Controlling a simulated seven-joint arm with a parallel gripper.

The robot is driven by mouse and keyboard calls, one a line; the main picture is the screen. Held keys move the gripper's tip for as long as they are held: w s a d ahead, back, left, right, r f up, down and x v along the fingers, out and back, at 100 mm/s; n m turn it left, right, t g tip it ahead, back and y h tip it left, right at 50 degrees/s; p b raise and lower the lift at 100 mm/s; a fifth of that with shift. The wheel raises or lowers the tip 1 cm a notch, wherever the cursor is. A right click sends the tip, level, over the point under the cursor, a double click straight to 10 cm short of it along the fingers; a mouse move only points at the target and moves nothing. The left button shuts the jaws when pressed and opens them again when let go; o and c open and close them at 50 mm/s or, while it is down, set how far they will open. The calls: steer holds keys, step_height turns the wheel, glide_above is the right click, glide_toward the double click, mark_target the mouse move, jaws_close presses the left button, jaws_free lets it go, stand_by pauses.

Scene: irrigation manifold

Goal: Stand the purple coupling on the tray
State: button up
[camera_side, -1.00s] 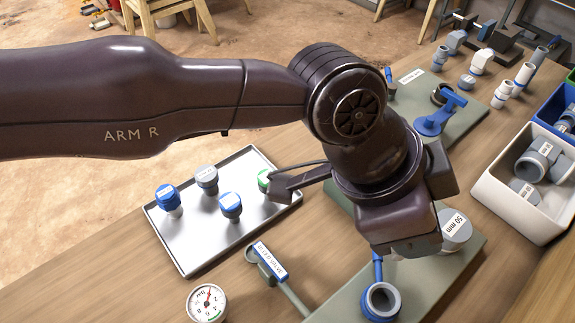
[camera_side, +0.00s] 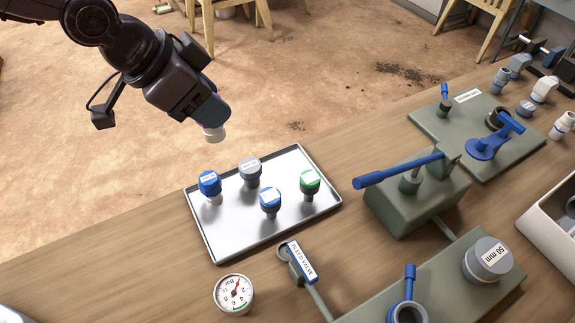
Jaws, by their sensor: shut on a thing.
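My gripper (camera_side: 200,106) is at the upper left, raised and tilted, well above and behind the tray. It is shut on the purple coupling (camera_side: 211,117). Only the coupling's lower part shows, with a purplish body and a pale end pointing down; the fingers hide the rest. The metal tray (camera_side: 230,243) lies on the wooden bench. On it stand a blue-capped fitting (camera_side: 209,184), a grey-capped fitting (camera_side: 250,171), another blue-capped fitting (camera_side: 270,200) and a green-capped fitting (camera_side: 309,182). The coupling is apart from the tray and these fittings.
A pressure gauge (camera_side: 233,294) and a bleed valve (camera_side: 297,262) are in front of the tray. A green block with a long blue lever (camera_side: 398,170) stands to its right. A manifold with a 50 mm cap (camera_side: 487,260) is at front right. The tray's front strip is bare.

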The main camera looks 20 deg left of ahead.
step_height(320, 180, down, 5)
steer(key=shift+f, duration=0.1)
steer(key=shift+w+d+f, duration=0.15)
steer(key=shift+w+f, duration=0.05)
steer(key=shift+f, duration=0.05)
steer(key=w+d+f, duration=0.2)
steer(key=w+f, duration=0.1)
steer(key=w+d+f, duration=0.2)
steer(key=w+f, duration=0.1)
steer(key=w, duration=0.1)
steer(key=w+d+f, duration=0.3)
steer(key=w, duration=0.1)
steer(key=shift+w+f, duration=0.15)
steer(key=shift+f, duration=0.15)
steer(key=shift+d+f, duration=0.1)
steer(key=shift+f, duration=1.5)
steer(key=shift+f, duration=0.15)
steer(key=o, duration=1)
